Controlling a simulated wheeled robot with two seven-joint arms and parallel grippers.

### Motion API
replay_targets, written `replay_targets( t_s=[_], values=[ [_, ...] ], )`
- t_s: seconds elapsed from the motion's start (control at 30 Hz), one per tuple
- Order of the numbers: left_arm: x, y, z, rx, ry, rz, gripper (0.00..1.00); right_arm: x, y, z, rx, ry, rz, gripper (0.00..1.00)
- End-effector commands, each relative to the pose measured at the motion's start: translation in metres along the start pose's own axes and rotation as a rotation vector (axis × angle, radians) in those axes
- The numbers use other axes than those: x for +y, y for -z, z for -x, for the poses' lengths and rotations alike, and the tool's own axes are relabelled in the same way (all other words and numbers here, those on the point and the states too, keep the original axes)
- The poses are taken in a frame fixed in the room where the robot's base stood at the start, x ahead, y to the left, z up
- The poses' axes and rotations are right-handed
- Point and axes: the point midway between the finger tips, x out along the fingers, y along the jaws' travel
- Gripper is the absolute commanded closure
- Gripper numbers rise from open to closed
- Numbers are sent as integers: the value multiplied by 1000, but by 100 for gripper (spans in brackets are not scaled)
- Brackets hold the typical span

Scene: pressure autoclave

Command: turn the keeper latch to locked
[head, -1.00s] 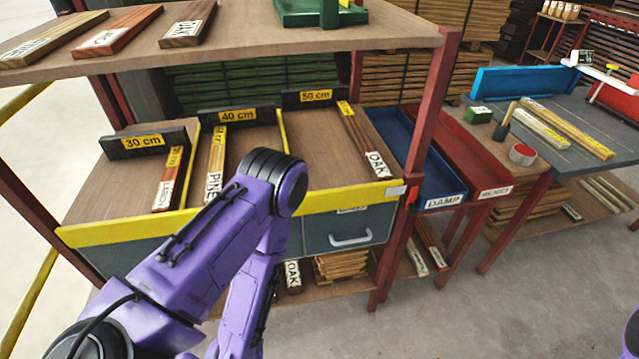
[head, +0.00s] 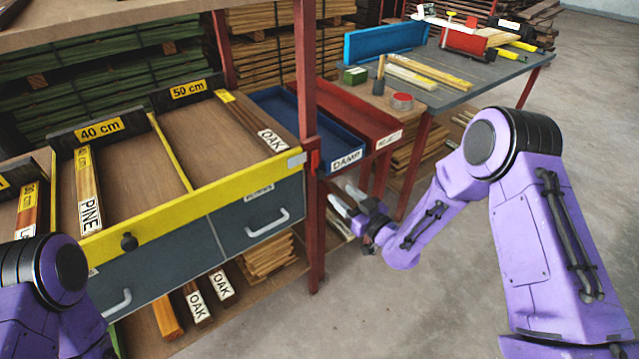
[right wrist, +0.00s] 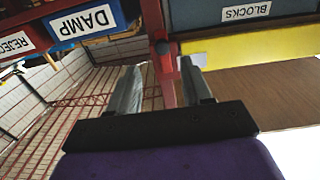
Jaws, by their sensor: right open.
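The yellow front bar (head: 200,205) of the sorting shelf has a pale grey plate (head: 297,160) at its right end. A small red block, which looks like the keeper latch (head: 314,158), sits beside it on the red post. Whether it is turned to locked I cannot tell. My right gripper (head: 344,195) is open and empty, right of the post and lower than the latch, apart from it. In the right wrist view its two fingers (right wrist: 161,78) point toward the post, where a dark-and-red fitting (right wrist: 162,47) shows. My left arm shows at lower left; its gripper is out of view.
A black knob (head: 129,242) sticks out of the yellow bar. Below are grey drawers (head: 240,225) with handles. The blue DAMP tray (head: 325,152) and red reject tray (head: 385,135) lie just beyond my right gripper. The floor in front is clear.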

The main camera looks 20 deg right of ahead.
Motion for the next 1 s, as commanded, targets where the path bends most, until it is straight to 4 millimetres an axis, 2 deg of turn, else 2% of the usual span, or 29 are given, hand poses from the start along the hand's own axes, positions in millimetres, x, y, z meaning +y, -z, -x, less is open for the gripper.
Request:
replay_targets(
  t_s=[0.13,0.3,0.43,0.6,0.83,0.87,1.0],
  values=[
    [-1,3,8,0,1,0,23,-1,6,-24,11,9,8,51],
    [-2,6,14,0,0,0,23,-2,5,-63,8,9,7,51],
    [-2,7,17,0,1,0,23,-2,4,-87,6,9,6,51],
    [-2,8,18,0,1,0,23,-2,3,-102,4,7,4,51],
    [-2,7,18,0,1,0,23,-2,2,-104,3,7,3,51],
    [-2,7,18,0,1,0,23,-2,2,-104,3,7,3,54],
    [-2,7,18,0,1,0,23,-2,2,-104,3,7,3,100]
  ],
)
